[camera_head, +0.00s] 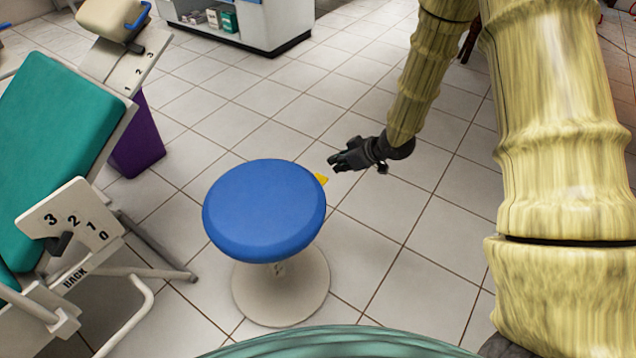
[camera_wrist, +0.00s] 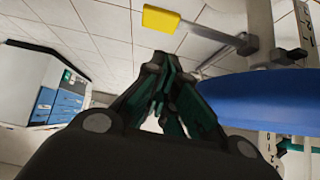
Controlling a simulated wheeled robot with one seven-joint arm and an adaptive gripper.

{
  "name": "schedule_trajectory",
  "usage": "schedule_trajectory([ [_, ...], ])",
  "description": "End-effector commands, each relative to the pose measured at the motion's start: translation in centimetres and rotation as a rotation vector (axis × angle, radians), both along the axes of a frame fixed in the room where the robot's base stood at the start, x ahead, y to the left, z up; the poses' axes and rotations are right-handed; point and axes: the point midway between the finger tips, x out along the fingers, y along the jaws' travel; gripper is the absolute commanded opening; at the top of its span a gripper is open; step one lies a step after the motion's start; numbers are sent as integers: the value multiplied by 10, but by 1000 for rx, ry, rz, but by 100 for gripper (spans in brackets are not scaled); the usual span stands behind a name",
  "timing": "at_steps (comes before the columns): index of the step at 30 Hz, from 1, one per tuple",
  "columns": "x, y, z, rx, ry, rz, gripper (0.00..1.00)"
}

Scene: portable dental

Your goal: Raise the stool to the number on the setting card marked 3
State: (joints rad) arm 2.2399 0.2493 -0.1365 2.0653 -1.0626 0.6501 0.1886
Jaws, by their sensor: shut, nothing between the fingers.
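The stool has a round blue seat (camera_head: 264,208) on a short column over a pale round base (camera_head: 280,290). Small marks on its column are too small to read. A yellow tab (camera_head: 321,179) sticks out at the seat's right edge. In the wrist view the yellow tab (camera_wrist: 160,19) ends a grey lever (camera_wrist: 210,33), beside the blue seat (camera_wrist: 255,98). My gripper (camera_head: 334,162) is shut and empty, just right of the tab and apart from it. It also shows in the wrist view (camera_wrist: 166,62). I cannot make out a setting card marked 3.
A teal dental chair (camera_head: 50,115) stands at left, with a BACK plate (camera_head: 70,218) numbered 3 to 0 and another numbered plate (camera_head: 125,68) by the headrest. A purple bin (camera_head: 138,140) is behind it. A white cabinet (camera_head: 255,25) stands at the back. Tiled floor right of the stool is clear.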

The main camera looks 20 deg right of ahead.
Motion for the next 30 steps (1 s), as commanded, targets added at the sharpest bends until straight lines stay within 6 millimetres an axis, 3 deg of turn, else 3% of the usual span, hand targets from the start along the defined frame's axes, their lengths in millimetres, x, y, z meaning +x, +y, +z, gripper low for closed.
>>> schedule_trajectory([
  [4,10,-5,7,-7,-26,25,0],
  [16,11,-3,6,-8,-27,27,0],
  [30,47,25,-43,-8,-25,28,0],
])
